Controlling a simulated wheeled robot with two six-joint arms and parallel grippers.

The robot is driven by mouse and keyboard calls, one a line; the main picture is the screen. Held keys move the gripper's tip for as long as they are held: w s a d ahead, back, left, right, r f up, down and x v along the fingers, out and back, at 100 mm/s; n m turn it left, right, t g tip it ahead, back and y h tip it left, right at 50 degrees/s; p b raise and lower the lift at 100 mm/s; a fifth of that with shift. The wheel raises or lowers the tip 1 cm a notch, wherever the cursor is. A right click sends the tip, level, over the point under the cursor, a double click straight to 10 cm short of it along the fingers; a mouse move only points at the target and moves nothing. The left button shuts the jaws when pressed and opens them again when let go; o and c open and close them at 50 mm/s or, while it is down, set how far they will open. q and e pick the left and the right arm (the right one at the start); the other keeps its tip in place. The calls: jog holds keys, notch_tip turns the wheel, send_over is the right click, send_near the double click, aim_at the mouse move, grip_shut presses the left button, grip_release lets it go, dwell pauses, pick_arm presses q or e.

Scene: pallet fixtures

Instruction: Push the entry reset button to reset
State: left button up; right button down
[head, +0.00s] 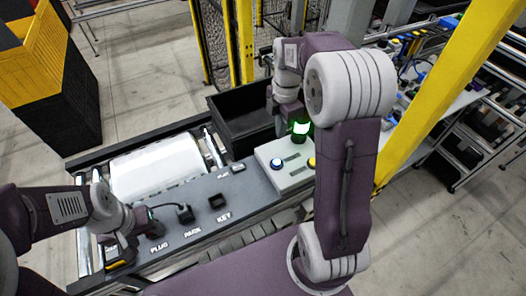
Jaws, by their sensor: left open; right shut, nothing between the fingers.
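A light grey button box (290,178) stands right of centre, just right of a dark panel. It carries a round white-and-blue button (277,164) and a yellow button (312,162) partly covered by my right arm. A lamp glowing green (301,128) shows at the box's back. Small labels by the buttons are too small to read. My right gripper (282,126) hangs from the raised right arm, close to the green lamp, above the back of the box; it is mostly hidden and shut, empty. My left gripper (124,256) is open at the lower left, near the panel's plug end.
The dark panel (230,190) is marked PLUG, PARK and KEY, with a black plug (184,212) and square socket (218,201). A white roll (157,167) lies behind it. A black bin (245,122) stands behind the box. A yellow post (440,85) rises at right.

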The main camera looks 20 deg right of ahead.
aim_at(277, 162)
jog(key=shift+d+f, duration=0.1)
jog(key=f+p, duration=0.1)
jog(key=f, duration=0.6)
jog(key=f+p, duration=0.2)
jog(key=f, duration=0.4)
jog(key=shift+a+f, duration=0.2)
jog(key=shift+f, duration=0.3)
